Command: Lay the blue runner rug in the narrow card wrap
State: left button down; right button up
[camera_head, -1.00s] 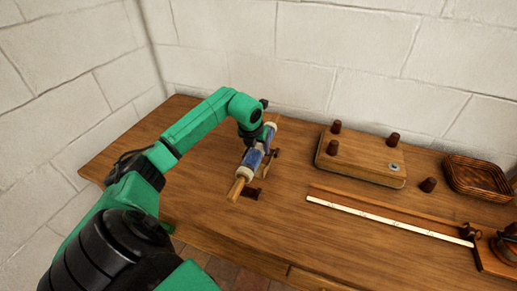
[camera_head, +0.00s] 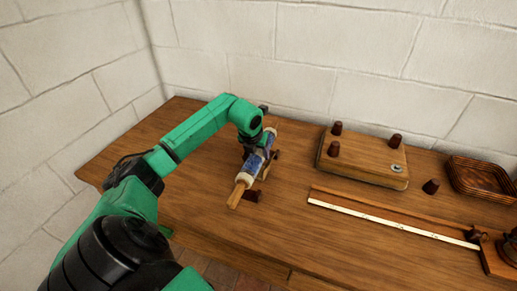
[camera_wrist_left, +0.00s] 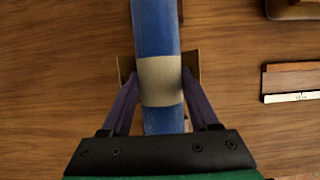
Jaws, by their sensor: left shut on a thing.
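The blue runner rug (camera_head: 258,160) is a slim roll with pale bands and a wooden rod end pointing toward me. It lies slantwise over the left part of the table in the head view. My left gripper (camera_head: 256,143) is above its far half, partly hidden by my arm. In the left wrist view, my gripper (camera_wrist_left: 160,98) has a finger on each side of the blue roll (camera_wrist_left: 155,28) and is shut on it, around a beige band. Tan card-like edges (camera_wrist_left: 125,66) show beside the band, perhaps the card wrap; the roll hides their middle. My right gripper is not in view.
To the right are a wooden board with dark pegs (camera_head: 362,160), a long pale rule (camera_head: 385,221) and a wicker basket (camera_head: 482,178). The table between roll and board is mostly clear. A pale wall stands behind.

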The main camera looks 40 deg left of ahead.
pick_arm(q)
jog(key=shift+f+b, duration=0.55)
jog(key=shift+b, duration=0.05)
jog(key=shift+c, duration=0.3)
grip_release()
jog(key=shift+s+f, duration=0.1)
dwell(0.3)
